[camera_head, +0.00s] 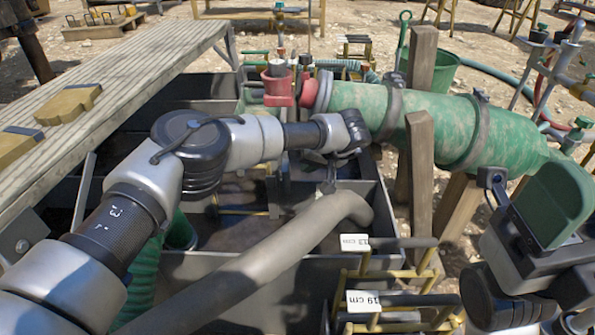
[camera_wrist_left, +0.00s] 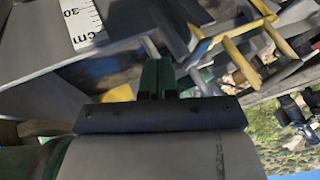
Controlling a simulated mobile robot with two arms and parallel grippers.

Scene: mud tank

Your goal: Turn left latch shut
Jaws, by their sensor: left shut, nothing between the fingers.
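My left arm reaches across the mud tank (camera_head: 285,290) from the left. Its wrist is over the tank's middle, and the left gripper (camera_head: 329,186) points down, small and partly hidden by the wrist. In the left wrist view, the left gripper's green fingertips (camera_wrist_left: 157,76) are together, with nothing between them. Dark metal plates and yellow bars (camera_wrist_left: 238,62) lie beyond them. I cannot make out the left latch for sure in either view. Part of my right arm is at the right edge of the head view; I cannot tell how its fingers stand.
A thick grey pipe (camera_head: 285,245) crosses the tank below my left arm. A large green pipe (camera_head: 430,118) lies behind on wooden posts (camera_head: 420,170). Yellow-framed racks with labels (camera_head: 375,301) stand at the front. A plank walkway (camera_head: 125,75) runs along the left.

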